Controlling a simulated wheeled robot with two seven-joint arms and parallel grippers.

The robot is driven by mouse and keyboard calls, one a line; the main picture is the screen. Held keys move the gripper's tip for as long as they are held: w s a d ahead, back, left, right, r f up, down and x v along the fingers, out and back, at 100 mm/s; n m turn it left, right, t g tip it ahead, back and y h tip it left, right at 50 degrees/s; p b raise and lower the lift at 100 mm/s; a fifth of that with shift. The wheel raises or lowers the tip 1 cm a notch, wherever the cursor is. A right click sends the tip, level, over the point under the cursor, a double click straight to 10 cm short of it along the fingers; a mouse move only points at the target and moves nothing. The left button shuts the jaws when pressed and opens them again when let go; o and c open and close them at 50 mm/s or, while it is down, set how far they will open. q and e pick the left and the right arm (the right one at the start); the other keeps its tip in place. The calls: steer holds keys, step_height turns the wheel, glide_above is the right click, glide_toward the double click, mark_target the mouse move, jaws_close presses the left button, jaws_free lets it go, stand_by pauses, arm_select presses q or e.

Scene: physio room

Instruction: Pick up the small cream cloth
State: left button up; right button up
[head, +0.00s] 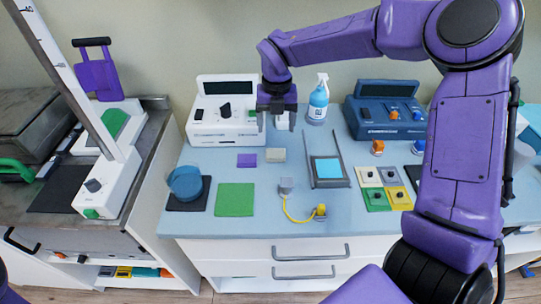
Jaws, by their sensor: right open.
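The small cream cloth (275,155) lies flat on the blue-grey counter, just right of a small purple cloth (246,160). My right gripper (277,122) points down, open and empty, with its fingertips apart. In the head view it appears just above and behind the cream cloth, not touching it. Its exact height over the counter is hard to tell. Nothing covers the cloth. My left gripper is not in view.
A white device (223,132) and a spray bottle (318,103) stand behind. A metal frame with a light-blue pad (328,168) is to the right. A green cloth (235,200) and a grey block with yellow cable (286,186) lie in front.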

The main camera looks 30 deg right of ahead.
mark_target(275, 152)
step_height(275, 152, down, 10)
steer(key=p, duration=0.2)
steer(key=shift+r+p, duration=0.25)
steer(key=shift+p, duration=0.1)
steer(key=shift+w+d+f, duration=0.1)
steer(key=shift+f, duration=0.3)
steer(key=c, duration=0.8)
